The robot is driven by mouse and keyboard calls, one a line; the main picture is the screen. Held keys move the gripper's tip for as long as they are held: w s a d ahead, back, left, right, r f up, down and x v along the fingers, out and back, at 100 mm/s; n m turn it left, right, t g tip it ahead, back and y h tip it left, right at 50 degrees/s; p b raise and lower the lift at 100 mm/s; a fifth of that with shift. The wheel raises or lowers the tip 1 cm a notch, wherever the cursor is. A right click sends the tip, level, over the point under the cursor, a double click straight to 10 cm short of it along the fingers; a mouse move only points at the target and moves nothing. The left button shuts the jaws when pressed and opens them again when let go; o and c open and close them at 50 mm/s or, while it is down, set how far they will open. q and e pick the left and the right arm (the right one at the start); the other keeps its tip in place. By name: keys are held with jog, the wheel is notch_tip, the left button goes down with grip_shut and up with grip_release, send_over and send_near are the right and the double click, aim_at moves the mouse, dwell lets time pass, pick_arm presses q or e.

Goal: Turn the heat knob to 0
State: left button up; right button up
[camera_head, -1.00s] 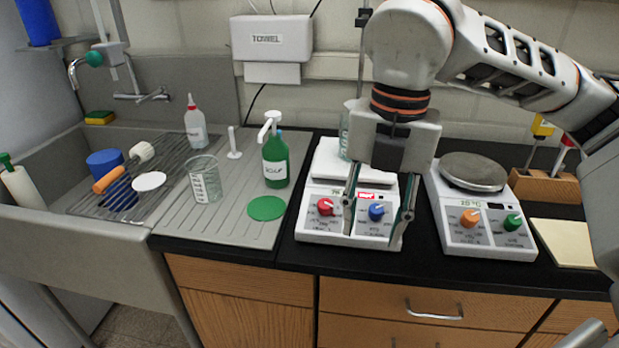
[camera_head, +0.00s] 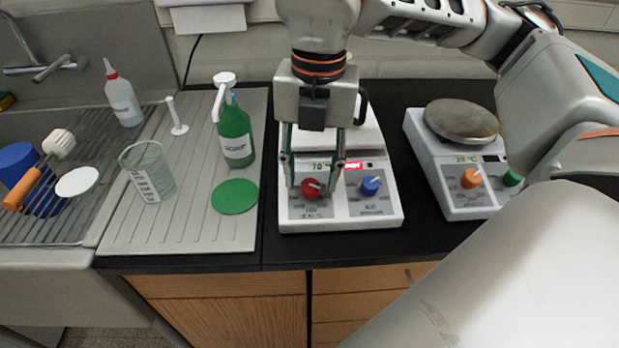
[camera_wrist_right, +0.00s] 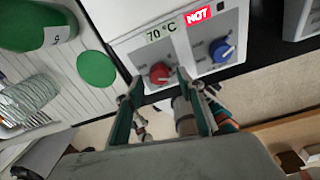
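A white hot plate (camera_head: 290,213) stands on the black counter. A red knob (camera_head: 311,189) is on the left of its front panel and a blue knob (camera_head: 370,185) on the right. The red knob (camera_wrist_right: 160,73) also shows in the right wrist view, below a display reading 70 °C (camera_wrist_right: 161,31) and left of a red HOT sign (camera_wrist_right: 198,15). My right gripper (camera_head: 313,184) is open, with its fingertips on either side of the red knob. I cannot tell whether they touch it. My left gripper is not in view.
A second hot plate (camera_head: 445,197) with an orange and a green knob stands to the right. A green soap bottle (camera_head: 235,137), a green disc (camera_head: 235,196) and a glass beaker (camera_head: 148,171) are on the drainboard at left. My arm covers the lower right.

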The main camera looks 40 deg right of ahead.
jog(key=shift+f, duration=1.05)
jog(key=shift+w, duration=0.1)
grip_shut()
jog(key=n, duration=0.3)
jog(key=n+h, duration=0.1)
jog(key=n, duration=0.1)
jog(key=shift+w+a+r+n, duration=0.1)
jog(key=shift+a+n, duration=0.05)
jog(key=shift+n, duration=0.25)
jog(key=shift+n+h, duration=0.6)
jog(key=shift+n, duration=1.9)
